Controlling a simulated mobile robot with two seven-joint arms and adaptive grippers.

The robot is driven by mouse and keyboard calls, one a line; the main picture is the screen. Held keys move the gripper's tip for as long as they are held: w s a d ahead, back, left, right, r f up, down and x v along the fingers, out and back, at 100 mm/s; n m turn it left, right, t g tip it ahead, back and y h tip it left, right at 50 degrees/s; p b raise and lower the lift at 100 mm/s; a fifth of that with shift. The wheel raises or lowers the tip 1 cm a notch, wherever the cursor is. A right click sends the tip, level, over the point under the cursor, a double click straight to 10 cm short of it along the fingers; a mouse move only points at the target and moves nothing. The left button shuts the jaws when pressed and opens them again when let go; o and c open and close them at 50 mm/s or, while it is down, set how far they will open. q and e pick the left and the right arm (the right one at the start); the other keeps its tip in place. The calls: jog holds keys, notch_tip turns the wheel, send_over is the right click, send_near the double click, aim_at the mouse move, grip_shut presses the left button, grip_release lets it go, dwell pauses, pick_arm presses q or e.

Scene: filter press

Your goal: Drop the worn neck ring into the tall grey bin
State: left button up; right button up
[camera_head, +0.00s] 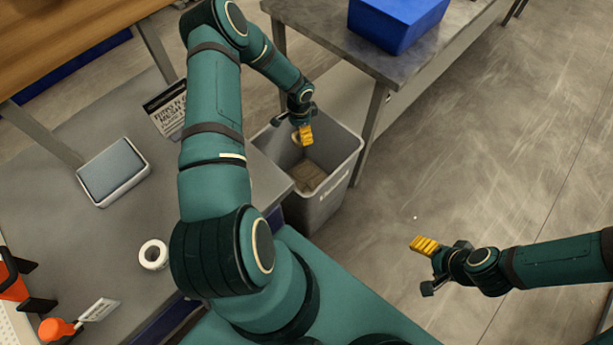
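The tall grey bin (327,201) stands on the floor between the two benches, its mouth open upward. My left gripper (292,128) is over the bin's mouth, pointing down, with its fingers apart. A small pale ring-like piece, perhaps the worn neck ring (296,139), shows just beside the yellow fingertip, partly hidden by it. I cannot tell whether it touches the gripper or is free below it. My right gripper (427,267) is open and empty over the bare floor at the right. A white ring (153,255) lies on the grey bench at the left.
Something brown (307,176) lies inside the bin. A grey-topped box (113,172), a printed sign (168,108) and orange-handled items (57,328) are on the left bench (110,235). A blue bin (397,20) stands on the far table (345,45). The right floor is clear.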

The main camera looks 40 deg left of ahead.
pick_arm(q)
jog(key=shift+r, duration=0.1)
notch_tip(320, 180, up, 12)
dwell(0.7)
dwell(0.3)
